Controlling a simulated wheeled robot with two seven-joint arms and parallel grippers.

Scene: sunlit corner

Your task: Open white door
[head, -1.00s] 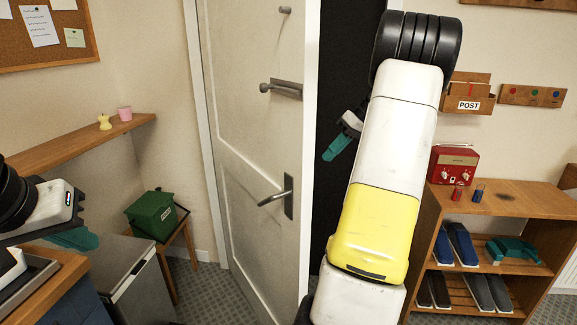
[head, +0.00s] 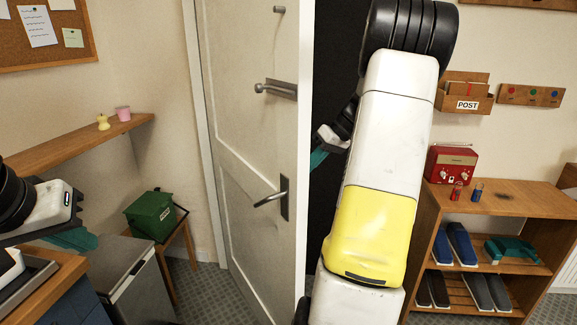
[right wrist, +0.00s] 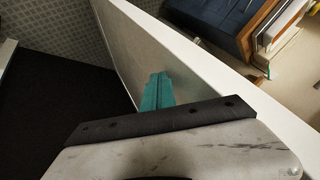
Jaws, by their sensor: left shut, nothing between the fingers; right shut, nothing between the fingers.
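The white door (head: 245,155) stands ajar, with a dark opening (head: 335,60) beyond its free right edge. Its lever handle (head: 272,198) is on the near face. My right gripper (head: 317,158) is shut and empty in the gap, at the door's free edge and partly hidden by it. In the right wrist view its teal fingers (right wrist: 158,90) lie against or very close to the door's far face (right wrist: 130,50); contact is not certain.
A grey bin (head: 145,285) and a green box (head: 151,216) on a stool stand left of the door. A wooden shelf unit (head: 510,205) with a red radio (head: 452,165) stands to the right. The floor before the door is partly visible.

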